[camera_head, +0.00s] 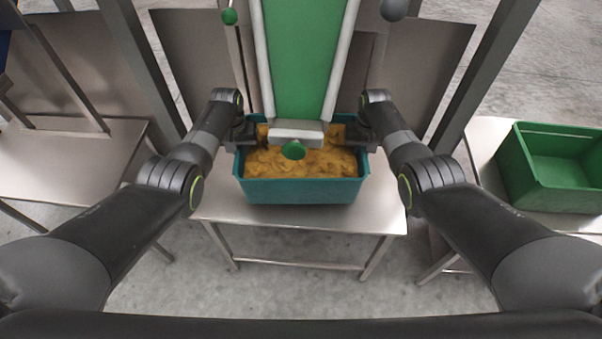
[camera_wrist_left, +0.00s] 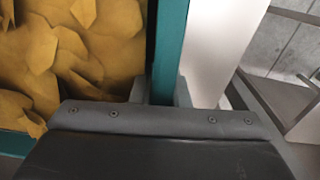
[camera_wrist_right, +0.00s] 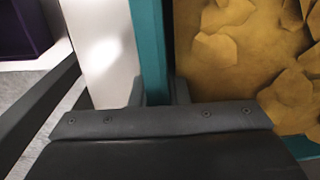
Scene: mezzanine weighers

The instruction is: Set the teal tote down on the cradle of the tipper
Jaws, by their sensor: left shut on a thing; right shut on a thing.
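The teal tote (camera_head: 302,192) is filled with yellow-brown chip-like pieces (camera_head: 300,162). It looks level, at the steel table (camera_head: 222,208) under the lower end of a green belt. I cannot tell whether it rests on the table or hangs just above it. My left gripper (camera_head: 245,133) is shut on the tote's left wall, which also shows in the left wrist view (camera_wrist_left: 170,45). My right gripper (camera_head: 357,133) is shut on its right wall, seen in the right wrist view (camera_wrist_right: 150,45). I cannot make out the tipper's cradle for certain.
A green tote (camera_head: 562,170) stands on the right table (camera_head: 482,140). The left table (camera_head: 75,165) is bare.

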